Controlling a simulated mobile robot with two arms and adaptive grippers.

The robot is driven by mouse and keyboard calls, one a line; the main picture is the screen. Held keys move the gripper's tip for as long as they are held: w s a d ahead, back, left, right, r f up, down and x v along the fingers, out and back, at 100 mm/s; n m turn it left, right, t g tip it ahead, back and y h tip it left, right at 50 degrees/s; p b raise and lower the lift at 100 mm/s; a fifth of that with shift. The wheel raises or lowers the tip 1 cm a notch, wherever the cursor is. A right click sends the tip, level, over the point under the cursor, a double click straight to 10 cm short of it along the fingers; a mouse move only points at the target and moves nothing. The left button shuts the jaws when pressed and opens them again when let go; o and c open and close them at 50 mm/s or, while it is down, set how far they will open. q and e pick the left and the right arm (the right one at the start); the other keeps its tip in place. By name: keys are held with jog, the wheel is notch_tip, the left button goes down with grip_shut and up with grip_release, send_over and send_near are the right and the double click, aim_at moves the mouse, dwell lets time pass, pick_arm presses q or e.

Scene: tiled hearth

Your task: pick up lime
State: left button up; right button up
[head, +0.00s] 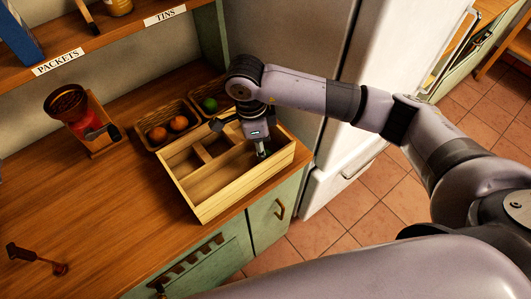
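The lime (209,104) is a small round green fruit in the right wicker basket at the back of the wooden counter. My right gripper (263,151) points down into the right part of a pale wooden divided box (205,213), in front of and to the right of the lime. It is apart from the lime. Its fingertips are small and partly hidden, so I cannot tell whether they are open or shut. My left gripper is not in view.
A wicker basket (148,120) with orange-red fruit stands left of the lime. A coffee grinder (88,121) stands further left, and a dark-handled tool (38,259) lies near the front left. A shelf overhangs the back. The left counter is mostly clear.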

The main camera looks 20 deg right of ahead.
jog(key=f+p, duration=0.1)
jog(key=f, duration=0.2)
jog(key=shift+s+d+f+p, duration=0.2)
jog(key=shift+d+f+p, duration=0.15)
jog(key=shift+d, duration=0.05)
jog(key=shift+f, duration=0.45)
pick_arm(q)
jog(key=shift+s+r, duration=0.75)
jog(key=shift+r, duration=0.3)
pick_arm(e)
jog(key=c, duration=0.8)
